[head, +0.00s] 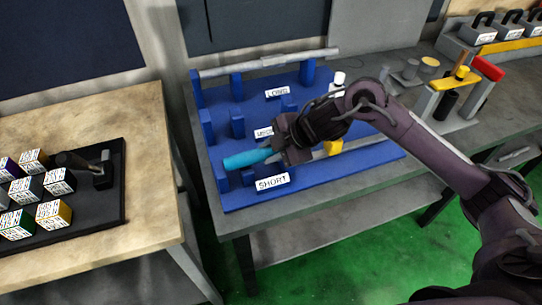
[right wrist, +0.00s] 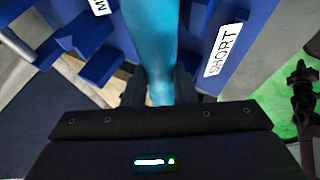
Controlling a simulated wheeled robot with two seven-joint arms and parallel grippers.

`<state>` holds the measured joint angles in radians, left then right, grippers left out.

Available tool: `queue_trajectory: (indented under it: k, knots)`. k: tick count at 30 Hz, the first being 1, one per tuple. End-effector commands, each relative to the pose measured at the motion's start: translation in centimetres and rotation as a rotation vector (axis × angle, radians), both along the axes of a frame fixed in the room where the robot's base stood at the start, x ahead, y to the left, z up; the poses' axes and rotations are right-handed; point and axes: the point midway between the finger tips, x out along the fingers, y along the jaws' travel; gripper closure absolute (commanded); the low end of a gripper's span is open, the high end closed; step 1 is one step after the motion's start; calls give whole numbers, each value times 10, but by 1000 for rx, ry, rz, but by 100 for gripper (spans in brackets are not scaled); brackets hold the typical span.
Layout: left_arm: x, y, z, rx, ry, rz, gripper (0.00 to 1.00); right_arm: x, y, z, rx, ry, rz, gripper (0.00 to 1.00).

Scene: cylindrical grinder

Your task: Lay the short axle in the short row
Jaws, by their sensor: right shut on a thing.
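The short axle is a teal cylinder (head: 248,159), held in my right gripper (head: 279,152). Its free end points left, above the front left part of the blue rack (head: 345,174). The SHORT label (head: 272,182) marks the front row, just below the axle in the head view. Whether the axle touches the row's blue supports (head: 221,178) I cannot tell. The right wrist view shows the axle (right wrist: 152,40) between the fingers, with the SHORT label (right wrist: 223,50) to its right. My forearm hides much of the rack's right side. My left gripper is out of view.
A long grey axle (head: 262,62) lies across the rear LONG row. A wooden table (head: 150,215) with labelled cubes is at left. A stand with a red top (head: 487,69) is at right.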

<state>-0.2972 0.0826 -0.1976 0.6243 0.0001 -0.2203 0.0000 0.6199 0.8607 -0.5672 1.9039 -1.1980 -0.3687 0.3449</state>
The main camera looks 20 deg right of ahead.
Motion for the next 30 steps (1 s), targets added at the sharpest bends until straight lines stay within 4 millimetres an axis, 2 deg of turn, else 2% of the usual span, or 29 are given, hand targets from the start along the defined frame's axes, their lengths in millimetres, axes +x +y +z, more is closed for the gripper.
queue_trajectory:
  k: [3,5,19,20,24,30]
  knots:
    - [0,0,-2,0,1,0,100,1,0,-16,1,-1,-2,100]
    - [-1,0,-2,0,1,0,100,1,0,-19,1,-3,-2,100]
    - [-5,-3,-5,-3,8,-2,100,1,0,-26,1,-4,0,100]
    - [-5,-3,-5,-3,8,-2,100,0,0,-28,-1,0,-1,74]
    - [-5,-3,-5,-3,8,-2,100,0,0,-27,-1,0,-1,55]
    - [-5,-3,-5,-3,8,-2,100,0,0,-27,-1,0,-1,53]
